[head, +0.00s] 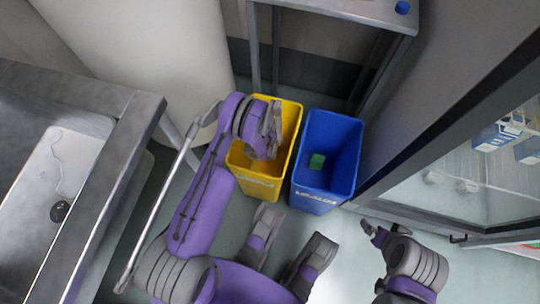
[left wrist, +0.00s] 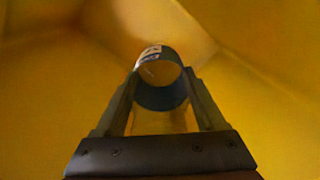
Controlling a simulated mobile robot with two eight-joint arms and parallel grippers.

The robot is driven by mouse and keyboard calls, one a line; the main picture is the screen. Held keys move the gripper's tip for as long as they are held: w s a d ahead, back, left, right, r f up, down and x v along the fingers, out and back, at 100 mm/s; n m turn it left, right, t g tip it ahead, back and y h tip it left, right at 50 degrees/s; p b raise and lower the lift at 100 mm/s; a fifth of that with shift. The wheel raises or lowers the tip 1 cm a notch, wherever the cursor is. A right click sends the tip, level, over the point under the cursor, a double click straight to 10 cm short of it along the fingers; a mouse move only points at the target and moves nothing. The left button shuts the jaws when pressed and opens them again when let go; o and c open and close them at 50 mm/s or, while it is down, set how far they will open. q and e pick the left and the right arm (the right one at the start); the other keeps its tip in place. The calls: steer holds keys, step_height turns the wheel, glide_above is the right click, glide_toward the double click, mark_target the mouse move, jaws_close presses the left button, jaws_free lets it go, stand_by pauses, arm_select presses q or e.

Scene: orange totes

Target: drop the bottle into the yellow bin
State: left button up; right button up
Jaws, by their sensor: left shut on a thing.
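The yellow bin (head: 258,186) stands on the floor near the middle of the head view. My left gripper (head: 272,132) is over the bin's opening, pointing down into it. In the left wrist view my left gripper (left wrist: 160,98) is shut on the bottle (left wrist: 160,72), seen end-on as a dark round shape with a small white label. Yellow bin walls (left wrist: 250,50) surround it there. In the head view the bottle is hidden by my left gripper. My right gripper (head: 374,232) is at the lower right, away from the bins, too small to read its jaws.
A blue bin (head: 322,190) with a green block (head: 317,161) inside stands just right of the yellow bin. A metal sink counter (head: 110,150) is at the left. A metal-legged table (head: 350,10) is behind. A glass-doored cabinet (head: 470,190) is at the right.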

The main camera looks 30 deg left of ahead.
arm_select(q)
step_height(320, 180, down, 6)
steer(key=shift+r+b, duration=0.1)
steer(key=shift+b, duration=0.55)
steer(key=shift+f, duration=0.25)
steer(key=shift+f, duration=0.15)
steer(key=shift+f, duration=0.45)
steer(key=o, duration=1.4)
steer(key=shift+o, duration=0.2)
steer(key=shift+r, duration=0.15)
